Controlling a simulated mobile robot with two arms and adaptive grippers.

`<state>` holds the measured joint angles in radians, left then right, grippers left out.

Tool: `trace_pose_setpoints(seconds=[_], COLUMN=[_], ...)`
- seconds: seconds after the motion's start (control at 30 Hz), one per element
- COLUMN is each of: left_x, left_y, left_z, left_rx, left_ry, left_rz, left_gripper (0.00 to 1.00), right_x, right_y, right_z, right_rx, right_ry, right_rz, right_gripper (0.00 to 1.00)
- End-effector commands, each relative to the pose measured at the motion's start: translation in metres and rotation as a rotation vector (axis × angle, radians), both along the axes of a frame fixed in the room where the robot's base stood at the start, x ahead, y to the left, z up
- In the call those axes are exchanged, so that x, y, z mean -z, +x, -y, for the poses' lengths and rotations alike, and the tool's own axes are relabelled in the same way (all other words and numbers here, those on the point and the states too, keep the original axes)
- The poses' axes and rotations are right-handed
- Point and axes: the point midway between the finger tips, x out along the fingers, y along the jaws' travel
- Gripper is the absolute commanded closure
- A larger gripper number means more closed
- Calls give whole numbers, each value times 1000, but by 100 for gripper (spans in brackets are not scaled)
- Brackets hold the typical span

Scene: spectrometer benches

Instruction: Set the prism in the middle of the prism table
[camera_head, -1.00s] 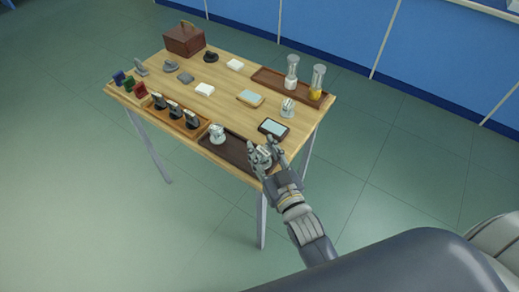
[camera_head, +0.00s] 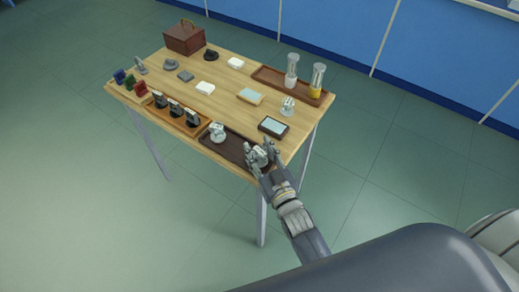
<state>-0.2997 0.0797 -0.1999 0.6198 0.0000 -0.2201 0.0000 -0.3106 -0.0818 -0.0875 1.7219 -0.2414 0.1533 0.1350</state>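My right gripper (camera_head: 261,152) is at the front right of the wooden table, over the near end of a dark tray (camera_head: 236,148). Its fingers stand apart on either side of a small pale, silvery piece (camera_head: 259,158). The fingers partly hide this piece, and I cannot tell whether they press on it. A similar silvery piece (camera_head: 217,133) stands at the left of the same tray, and another (camera_head: 288,106) stands near the table's right edge. I cannot make out for certain which piece is the prism or the prism table. My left gripper is not in view.
A dark framed pad (camera_head: 273,127) lies just beyond the gripper. A wooden tray (camera_head: 203,130) with several dark holders is to the left. Two glass cylinders stand in a brown tray (camera_head: 265,78) at the back right. A brown box (camera_head: 184,38) is at the far left corner.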

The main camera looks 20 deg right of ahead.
Motion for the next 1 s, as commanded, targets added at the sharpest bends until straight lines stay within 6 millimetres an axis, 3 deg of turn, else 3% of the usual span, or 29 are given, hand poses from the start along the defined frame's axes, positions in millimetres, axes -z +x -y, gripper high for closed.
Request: trace_pose_setpoints(seconds=[0.5, 1.0], left_x=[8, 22], left_y=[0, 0], left_z=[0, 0], left_rx=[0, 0], left_ry=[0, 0], left_rz=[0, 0], left_gripper=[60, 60], right_x=[3, 8], right_y=[0, -90], right_z=[0, 5], right_rx=[0, 0], right_ry=[-2, -1], right_rz=[1, -4], right_gripper=[42, 42])
